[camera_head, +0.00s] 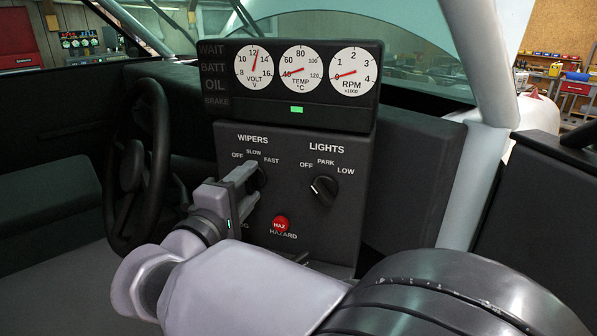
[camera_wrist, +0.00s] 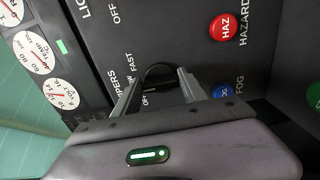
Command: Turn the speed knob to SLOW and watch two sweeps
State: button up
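The wiper speed knob (camera_head: 260,179) is a dark round knob under the WIPERS label (camera_head: 252,139), with OFF, SLOW and FAST printed around it. In the wrist view the dark knob (camera_wrist: 159,74) lies between my two fingertips. My gripper (camera_head: 252,181) points at the panel, one finger on each side of the knob; it also shows in the wrist view (camera_wrist: 157,87). The fingers stand apart, and I cannot tell whether they touch the knob. The knob's pointer is hidden. The windshield (camera_head: 420,60) is behind the dash; no wiper sweep can be made out.
The LIGHTS knob (camera_head: 324,190) is to the right. The red HAZARD button (camera_head: 281,224) and blue FOG button (camera_wrist: 223,91) are below. The gauge cluster (camera_head: 304,75) stands above. The steering wheel (camera_head: 140,165) is close on the left.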

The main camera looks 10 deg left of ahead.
jog(key=o, duration=0.3)
jog(key=shift+s, duration=0.15)
jog(key=s+a+p, duration=0.1)
jog(key=s, duration=0.4)
jog(key=s+a+p, duration=0.1)
jog(key=s+p, duration=0.1)
jog(key=s, duration=0.4)
jog(key=s+a+p, duration=0.1)
jog(key=s, duration=0.5)
jog(key=shift+a+p, duration=0.1)
jog(key=shift+p, duration=0.2)
